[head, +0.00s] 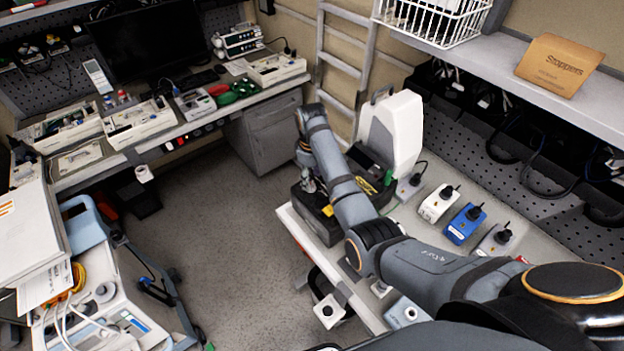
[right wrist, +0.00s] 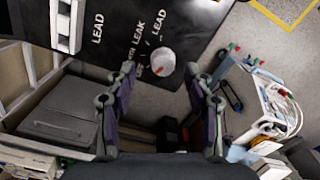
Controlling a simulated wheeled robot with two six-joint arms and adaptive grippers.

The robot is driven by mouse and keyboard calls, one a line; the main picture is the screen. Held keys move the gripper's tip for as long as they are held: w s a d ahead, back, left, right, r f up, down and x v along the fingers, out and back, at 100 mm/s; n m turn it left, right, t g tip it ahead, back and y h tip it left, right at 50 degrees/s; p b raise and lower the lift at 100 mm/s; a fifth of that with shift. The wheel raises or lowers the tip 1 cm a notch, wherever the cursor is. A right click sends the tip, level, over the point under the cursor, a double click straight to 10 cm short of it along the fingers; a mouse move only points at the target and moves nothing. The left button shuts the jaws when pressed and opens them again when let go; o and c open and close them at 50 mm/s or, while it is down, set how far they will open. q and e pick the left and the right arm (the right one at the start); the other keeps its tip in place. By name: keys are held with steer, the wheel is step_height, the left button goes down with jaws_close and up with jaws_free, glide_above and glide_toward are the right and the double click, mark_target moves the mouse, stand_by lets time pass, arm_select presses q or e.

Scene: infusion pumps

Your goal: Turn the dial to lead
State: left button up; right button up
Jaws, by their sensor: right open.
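The dial (right wrist: 163,61) is a round white knob with a small red mark, on a black panel (right wrist: 118,18) in the right wrist view. Printed words beside it include LEAK and LEAD; another is partly hidden by a finger. Which word the red mark faces I cannot tell. My right gripper (right wrist: 160,71) is open. Its fingertips lie on either side of the dial in the picture; I see no contact. In the head view, my right gripper (head: 309,183) is at the black tester (head: 320,226), whose dial is hidden there. My left gripper is out of view.
The tester stands on a grey bench with a white device (head: 393,130) behind it. White (head: 437,205) and blue (head: 464,224) plug boxes stand to its right. A cart (head: 108,312) is at left; the floor (head: 220,215) between is clear.

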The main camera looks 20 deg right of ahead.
steer(key=shift+d+f, duration=0.15)
steer(key=shift+f, duration=0.45)
steer(key=shift+s+f, duration=0.1)
steer(key=shift+f, duration=0.25)
steer(key=shift+a+f, duration=0.2)
steer(key=shift+a, duration=0.25)
steer(key=shift+c, duration=0.3)
steer(key=shift+d, duration=0.2)
steer(key=c, duration=0.5)
jaws_close()
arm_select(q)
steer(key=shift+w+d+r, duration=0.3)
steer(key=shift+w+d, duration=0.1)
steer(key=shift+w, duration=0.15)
